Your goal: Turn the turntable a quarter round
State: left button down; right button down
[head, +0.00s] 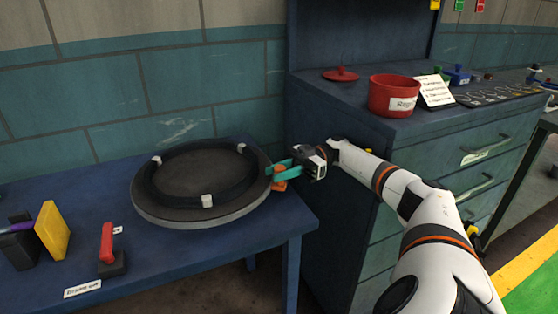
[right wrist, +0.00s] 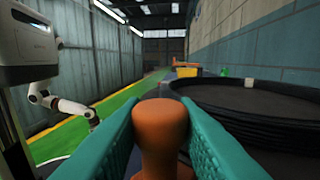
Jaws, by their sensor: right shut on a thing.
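The turntable (head: 205,186) is a round dark disc with a grey rim and a raised black ring that carries several pale blocks. It lies on a blue table. An orange knob (right wrist: 162,130) stands at the turntable's right edge in the head view. My right gripper (head: 279,172) has teal fingers and is shut on this knob, one finger on each side in the right wrist view. The turntable (right wrist: 265,105) also fills the right side of that view, beside the fingers.
On the blue table (head: 180,265) a yellow block (head: 53,230) and a red-handled tool (head: 107,245) stand left of the turntable. A dark blue cabinet (head: 335,110) rises close to the right, with a red pot (head: 392,95) on top. A brick wall is behind.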

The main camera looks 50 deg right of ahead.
jog(key=c, duration=1.2)
grip_release()
jog(key=shift+o, duration=0.2)
jog(key=shift+r, duration=0.55)
pick_arm(q)
jog(key=f, duration=0.1)
jog(key=s+f+p, duration=0.1)
jog(key=f, duration=0.1)
jog(key=s+f, duration=0.1)
jog(key=shift+s+a+f, duration=0.15)
jog(key=shift+s+f, duration=0.05)
jog(key=shift+f, duration=0.15)
pick_arm(e)
notch_tip(320, 180, up, 9)
